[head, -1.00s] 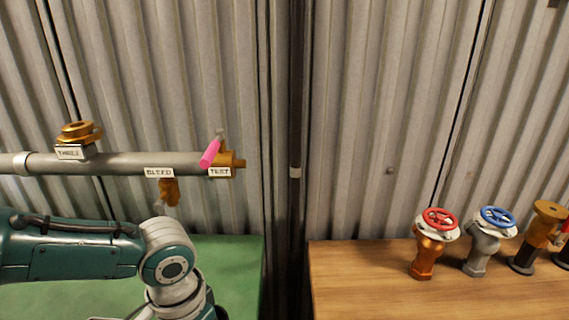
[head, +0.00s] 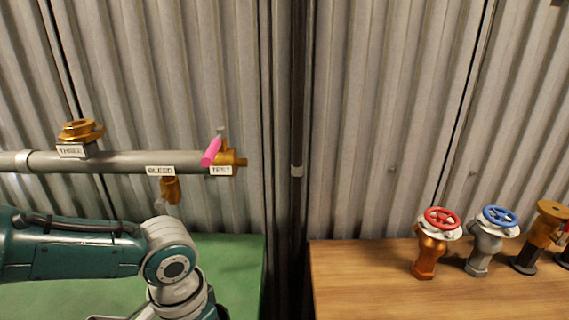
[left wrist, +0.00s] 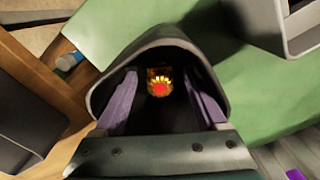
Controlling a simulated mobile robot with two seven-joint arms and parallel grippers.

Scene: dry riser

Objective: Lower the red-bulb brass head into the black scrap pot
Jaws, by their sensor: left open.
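In the left wrist view the brass head with its red bulb (left wrist: 159,88) sits between my left gripper's two purple fingers (left wrist: 162,92). The fingers are open, with dark space between each one and the head. A dark, wide-mouthed vessel, seemingly the black scrap pot (left wrist: 105,88), surrounds the fingers and head, its rim arching beyond them. The head appears to be inside it; whether it touches the bottom cannot be told. In the head view only my left arm shows at the lower left; its gripper is below the frame. My right gripper is in neither view.
A grey pipe (head: 120,161) with brass outlets and a pink lever (head: 211,151) runs above the green bench top (head: 240,270). Red-wheel (head: 436,243) and blue-wheel (head: 490,240) valves stand on the wooden bench (head: 380,285). A grey open box (left wrist: 270,30) is near the pot.

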